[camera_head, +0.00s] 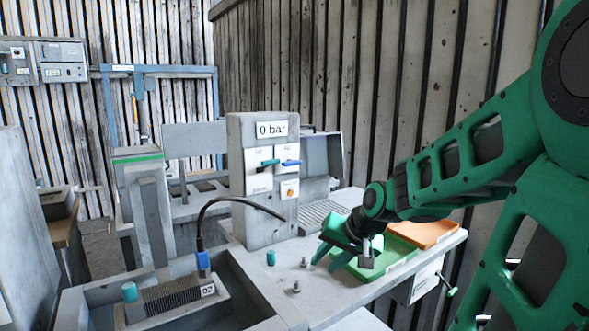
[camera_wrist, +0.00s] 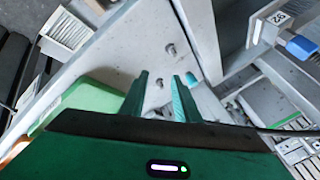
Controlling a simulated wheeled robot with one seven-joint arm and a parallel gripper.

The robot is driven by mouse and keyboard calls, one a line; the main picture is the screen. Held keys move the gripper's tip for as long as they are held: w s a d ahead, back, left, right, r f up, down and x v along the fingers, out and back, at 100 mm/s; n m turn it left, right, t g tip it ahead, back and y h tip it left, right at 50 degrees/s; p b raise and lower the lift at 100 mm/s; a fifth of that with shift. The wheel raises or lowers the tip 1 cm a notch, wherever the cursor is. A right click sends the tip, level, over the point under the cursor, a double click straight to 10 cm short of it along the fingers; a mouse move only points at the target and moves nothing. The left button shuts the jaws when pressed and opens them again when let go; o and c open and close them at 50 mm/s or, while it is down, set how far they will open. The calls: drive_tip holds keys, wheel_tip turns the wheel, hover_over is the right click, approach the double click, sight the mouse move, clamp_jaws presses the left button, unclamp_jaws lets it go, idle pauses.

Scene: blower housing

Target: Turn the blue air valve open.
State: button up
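The blue valve handle (camera_head: 291,162) sits on the front of the grey control column (camera_head: 262,215), beside a teal handle (camera_head: 270,162). The blue handle lies about horizontal. A display (camera_head: 271,129) above them reads 0 bar. My gripper (camera_head: 330,258) is over the bench, lower and to the right of the column, well apart from the handles. Its fingers point down and are spread. In the wrist view my gripper (camera_wrist: 160,82) shows a gap between its fingers, with only bench and metal studs seen beyond. The valve handles are not seen in the wrist view.
A green tray (camera_head: 403,257) and an orange tray (camera_head: 440,236) lie right of my gripper. Metal studs (camera_head: 297,287) and a teal cap (camera_head: 271,258) stand on the bench. A black hose (camera_head: 225,200) arches before the column to a blue connector (camera_head: 203,260). An orange button (camera_head: 290,193) sits below the handles.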

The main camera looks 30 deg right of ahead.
drive_tip(key=w+d+r+m+t, duration=0.1)
drive_tip(key=w+r+m+t, duration=0.3)
drive_tip(key=w, duration=0.5)
drive_tip(key=m+t, duration=0.5)
drive_tip(key=t, duration=0.2)
approach(294, 165)
drive_tip(key=w, duration=0.9)
drive_tip(key=shift+w+a, duration=0.1)
drive_tip(key=shift+a, duration=0.05)
clamp_jaws()
